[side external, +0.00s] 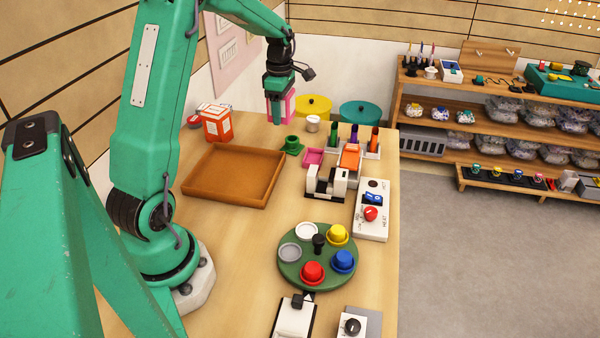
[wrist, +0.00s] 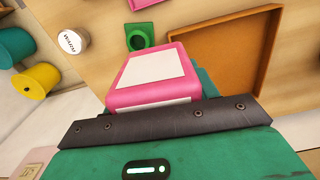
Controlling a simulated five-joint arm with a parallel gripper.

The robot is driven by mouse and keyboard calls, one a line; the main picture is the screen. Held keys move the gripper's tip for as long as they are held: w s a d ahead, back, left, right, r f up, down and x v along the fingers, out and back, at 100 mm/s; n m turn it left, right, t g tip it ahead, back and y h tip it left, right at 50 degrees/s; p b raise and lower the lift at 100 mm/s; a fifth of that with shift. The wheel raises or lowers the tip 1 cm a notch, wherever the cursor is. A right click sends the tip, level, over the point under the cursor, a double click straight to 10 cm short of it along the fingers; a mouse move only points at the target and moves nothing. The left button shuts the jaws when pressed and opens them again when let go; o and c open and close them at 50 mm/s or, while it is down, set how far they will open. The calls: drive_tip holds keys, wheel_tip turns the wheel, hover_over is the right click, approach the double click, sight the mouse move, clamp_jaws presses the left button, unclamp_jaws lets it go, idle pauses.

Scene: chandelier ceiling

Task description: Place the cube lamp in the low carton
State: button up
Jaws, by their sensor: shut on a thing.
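The cube lamp, a pink box with white panels (wrist: 152,82), is held in my gripper in the wrist view. In the side view part of the lamp (side external: 290,104) shows behind my gripper (side external: 276,112), above the far part of the table. The gripper is shut on it; its fingers partly hide it. The low carton, a shallow open brown box (side external: 228,201), lies on the table, nearer the side camera and left of the gripper. It looks empty. In the wrist view the carton (wrist: 268,50) is at the upper right, beside the lamp and apart from it.
An orange-red box (side external: 217,124) stands behind the carton. Yellow (side external: 313,107) and teal (side external: 360,115) round containers are at the back. A green turntable (side external: 290,268) is in front.

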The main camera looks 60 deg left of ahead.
drive_tip(key=s+d, duration=1.3)
drive_tip(key=shift+f+n, duration=0.3)
drive_tip(key=shift+f, duration=0.1)
drive_tip(key=shift+a, duration=0.15)
hover_over(237, 175)
wheel_tip(237, 175, down, 7)
drive_tip(key=shift+a, duration=0.15)
drive_tip(key=shift+f, duration=2.05)
drive_tip(key=o, duration=1.1)
drive_tip(key=shift+f, duration=0.1)
